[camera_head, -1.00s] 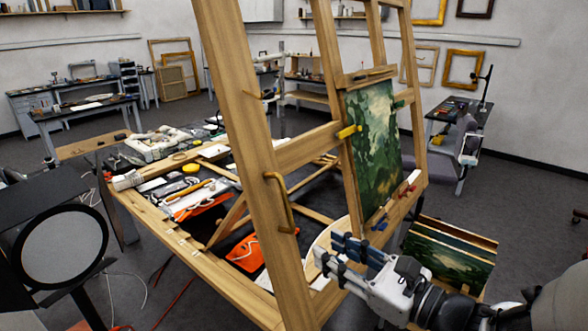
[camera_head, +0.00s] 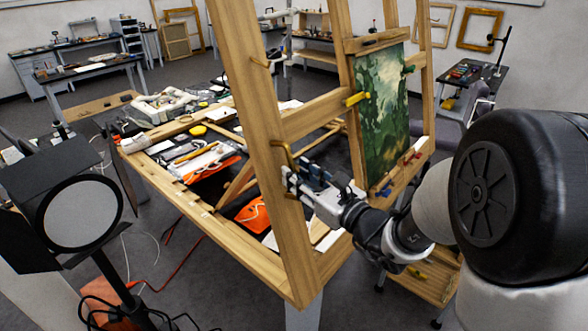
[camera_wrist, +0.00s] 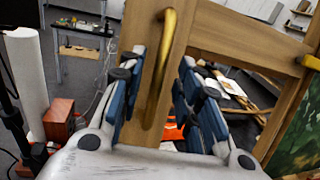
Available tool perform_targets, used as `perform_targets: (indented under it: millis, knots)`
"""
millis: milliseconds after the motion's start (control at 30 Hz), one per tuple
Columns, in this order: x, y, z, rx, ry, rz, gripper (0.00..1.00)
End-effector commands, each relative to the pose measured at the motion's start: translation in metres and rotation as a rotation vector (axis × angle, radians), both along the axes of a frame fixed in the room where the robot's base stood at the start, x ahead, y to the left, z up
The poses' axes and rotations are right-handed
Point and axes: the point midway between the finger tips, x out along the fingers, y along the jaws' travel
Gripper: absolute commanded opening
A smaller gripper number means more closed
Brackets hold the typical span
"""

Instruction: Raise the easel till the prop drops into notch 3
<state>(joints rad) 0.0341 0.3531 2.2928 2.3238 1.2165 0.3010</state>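The wooden easel (camera_head: 262,130) stands tilted over a wooden base frame (camera_head: 222,240), with a green landscape painting (camera_head: 378,110) on it. A brass handle (camera_head: 280,155) is fixed to its near post; it also shows in the wrist view (camera_wrist: 161,65). My gripper (camera_head: 293,180) is at the handle's lower part. In the wrist view my gripper (camera_wrist: 162,62) is open, its blue-padded fingers on either side of the handle and post, with gaps visible. A slanted wooden bar (camera_head: 236,188) shows behind the post; I cannot tell if it is the prop. Notch numbers are not readable.
A studio lamp (camera_head: 80,208) on a stand is at the left, with cables on the floor. More benches (camera_head: 88,72) line the back wall. Grey floor (camera_head: 190,275) is open in front.

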Motion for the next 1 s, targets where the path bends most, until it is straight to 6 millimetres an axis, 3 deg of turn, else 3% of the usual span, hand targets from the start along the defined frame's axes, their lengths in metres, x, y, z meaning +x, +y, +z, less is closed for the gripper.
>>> perform_targets:
  millis: [200, 533, 1000]
  knots:
    - [0.016, 0.014, 0.000, 0.000, 0.000, 0.001, 0.32]
    - [0.019, 0.016, 0.000, 0.001, -0.001, 0.000, 0.32]
    - [0.018, 0.016, 0.001, 0.001, -0.001, -0.001, 0.00]
